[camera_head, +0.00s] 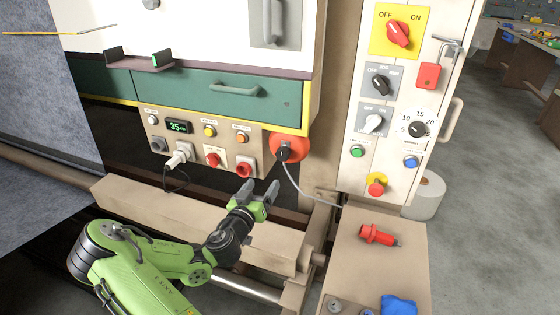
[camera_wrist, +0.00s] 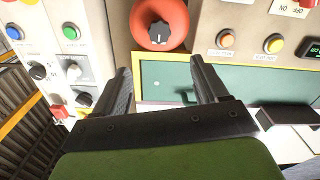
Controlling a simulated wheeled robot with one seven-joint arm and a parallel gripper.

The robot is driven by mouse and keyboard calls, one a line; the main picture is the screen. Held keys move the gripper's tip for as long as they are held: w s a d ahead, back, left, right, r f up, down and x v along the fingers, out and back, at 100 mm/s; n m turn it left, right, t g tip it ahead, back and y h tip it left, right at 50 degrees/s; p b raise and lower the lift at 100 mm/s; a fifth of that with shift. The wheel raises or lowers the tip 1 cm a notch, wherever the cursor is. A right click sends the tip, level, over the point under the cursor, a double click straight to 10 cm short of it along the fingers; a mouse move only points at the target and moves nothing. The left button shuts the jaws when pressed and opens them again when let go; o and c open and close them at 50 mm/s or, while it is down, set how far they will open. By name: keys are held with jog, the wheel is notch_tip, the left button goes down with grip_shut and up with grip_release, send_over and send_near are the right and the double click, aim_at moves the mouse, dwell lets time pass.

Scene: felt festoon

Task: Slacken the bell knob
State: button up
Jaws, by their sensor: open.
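A black knob (camera_head: 283,154) sits at the centre of a round red bell-shaped housing (camera_head: 297,143), at the right end of the lower control panel. In the wrist view, the black knob (camera_wrist: 160,34) shows with a white mark on its rim, and the red housing (camera_wrist: 142,12) surrounds it. My gripper (camera_head: 260,188) is open and empty. It is below and left of the knob in the head view, apart from it. In the wrist view, the knob lies beyond the two fingertips (camera_wrist: 161,68), roughly centred between them.
A grey cable (camera_head: 293,184) hangs from the housing. The panel left of it holds buttons, a red knob (camera_head: 244,169) and a plug (camera_head: 180,155). A green drawer (camera_head: 190,95) is above. The right cabinet (camera_head: 352,185) has switches and a dial. A red tool (camera_head: 377,235) lies on the bench.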

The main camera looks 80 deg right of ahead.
aim_at(281, 156)
jog(key=d+p, duration=0.1)
jog(key=d, duration=0.4)
jog(key=s+d+p, duration=0.1)
jog(key=d, duration=0.4)
jog(key=d+p, duration=0.1)
jog(key=d, duration=0.4)
jog(key=shift+s+d+p, duration=0.15)
jog(key=shift+s+p, duration=0.1)
jog(key=shift+p, duration=0.1)
jog(key=c, duration=1.1)
jog(key=shift+o, duration=0.2)
